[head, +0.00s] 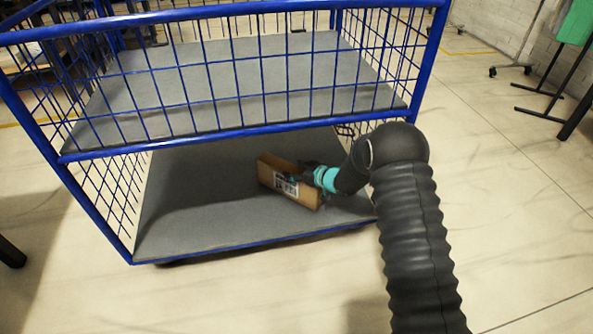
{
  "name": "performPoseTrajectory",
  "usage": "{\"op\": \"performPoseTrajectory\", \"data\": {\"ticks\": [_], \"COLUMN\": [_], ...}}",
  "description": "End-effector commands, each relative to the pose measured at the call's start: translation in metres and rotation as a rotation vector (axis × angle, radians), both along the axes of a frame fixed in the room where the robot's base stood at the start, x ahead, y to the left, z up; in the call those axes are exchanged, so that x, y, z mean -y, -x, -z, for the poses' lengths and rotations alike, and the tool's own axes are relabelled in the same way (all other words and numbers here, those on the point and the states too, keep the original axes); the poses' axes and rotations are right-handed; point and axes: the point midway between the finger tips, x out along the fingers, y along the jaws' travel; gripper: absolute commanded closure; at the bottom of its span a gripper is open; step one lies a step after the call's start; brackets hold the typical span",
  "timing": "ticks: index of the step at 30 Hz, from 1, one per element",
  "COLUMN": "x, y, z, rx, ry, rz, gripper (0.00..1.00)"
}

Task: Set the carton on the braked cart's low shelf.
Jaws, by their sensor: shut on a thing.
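The carton (279,181) is a small brown box with a white printed label on its front face. It is inside the lower bay of the blue wire cart (230,128), over the right part of the grey low shelf (195,205). The carton looks tilted, its right end lower. I cannot tell whether it touches the shelf. My gripper (310,172) is shut on the carton at its upper right side. My wrist and fingers partly hide the carton's right end. The cart's brake is not visible.
The cart's upper grey shelf (240,75) and its blue front rail are above the carton. Wire mesh closes the cart's sides. The low shelf is bare to the left of the carton. Dark stand legs (540,90) are at the far right on open floor.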

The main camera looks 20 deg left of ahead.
Motion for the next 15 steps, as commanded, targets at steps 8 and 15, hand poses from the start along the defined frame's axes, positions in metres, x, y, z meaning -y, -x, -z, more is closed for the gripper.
{"op": "performPoseTrajectory", "data": {"ticks": [8, 15], "x": [0.0002, 0.0003], "y": [-0.0001, -0.0001], "z": [0.0007, 0.0005], "rx": [0.000, 0.000], "ry": [0.000, 0.000], "rz": [0.000, 0.000], "gripper": [0.12, 0.12]}}
